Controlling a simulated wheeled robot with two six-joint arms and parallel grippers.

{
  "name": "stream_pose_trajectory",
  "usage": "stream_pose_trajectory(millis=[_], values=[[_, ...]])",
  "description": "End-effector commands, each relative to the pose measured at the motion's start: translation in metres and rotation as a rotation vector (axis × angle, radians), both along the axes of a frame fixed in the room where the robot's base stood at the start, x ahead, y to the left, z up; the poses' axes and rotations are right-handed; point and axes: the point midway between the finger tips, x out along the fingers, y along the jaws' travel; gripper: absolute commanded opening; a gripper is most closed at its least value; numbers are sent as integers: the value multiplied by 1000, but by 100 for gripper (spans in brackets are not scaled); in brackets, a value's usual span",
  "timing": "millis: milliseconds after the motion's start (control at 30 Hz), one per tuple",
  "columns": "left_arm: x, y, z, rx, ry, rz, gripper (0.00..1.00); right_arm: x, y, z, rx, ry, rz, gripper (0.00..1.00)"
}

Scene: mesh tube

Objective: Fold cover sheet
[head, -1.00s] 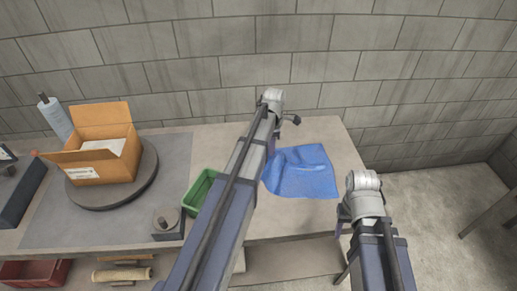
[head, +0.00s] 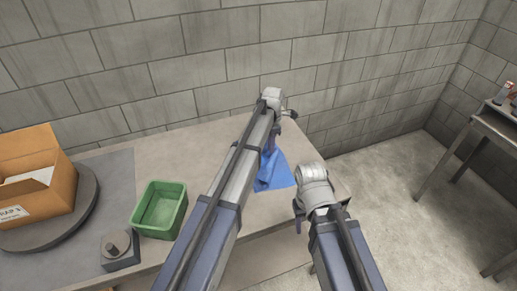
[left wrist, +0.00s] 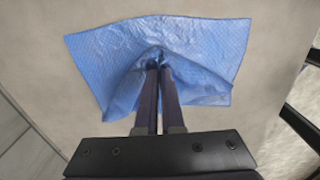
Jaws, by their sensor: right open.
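The blue cover sheet (head: 275,175) lies on the table near its right end, partly hidden behind my left arm in the head view. In the left wrist view the sheet (left wrist: 110,62) is spread out, with creases gathering at the fingertips. My left gripper (left wrist: 160,68) has its two fingers close together on the sheet's middle, pinching a raised fold. In the head view my left gripper (head: 277,138) is mostly hidden by its own arm. My right gripper (head: 298,222) is open, by the table's right front edge, to the right of the sheet and apart from it; its fingers are barely visible.
A green bin (head: 160,208) stands on the table left of my left arm. A dark block with a knob (head: 120,251) sits in front of it. A cardboard box (head: 35,180) stands on a round turntable (head: 75,225) at the left. A second table (head: 490,128) stands far right.

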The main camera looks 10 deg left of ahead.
Motion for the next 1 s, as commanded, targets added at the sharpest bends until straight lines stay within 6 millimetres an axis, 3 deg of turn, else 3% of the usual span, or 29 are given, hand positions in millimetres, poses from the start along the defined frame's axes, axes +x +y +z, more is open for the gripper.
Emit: stream_pose_trajectory(millis=[33, 300, 767, 800, 1000], values=[[5, -6, -17, 0, 0, -1, 0, 0, 0, -17, 0, 0, 0, 50], [17, -28, -42, 0, 0, 0, 0, 0, 0, -42, 0, 0, 0, 50], [19, -33, -46, 0, 0, 1, 0, 0, 0, -46, 0, 0, 0, 50], [19, -33, -46, 0, 0, 1, 7, 0, 0, -46, 0, 0, 0, 50], [19, -33, -46, 0, 0, 1, 22, 0, 0, -46, 0, 0, 0, 50]])
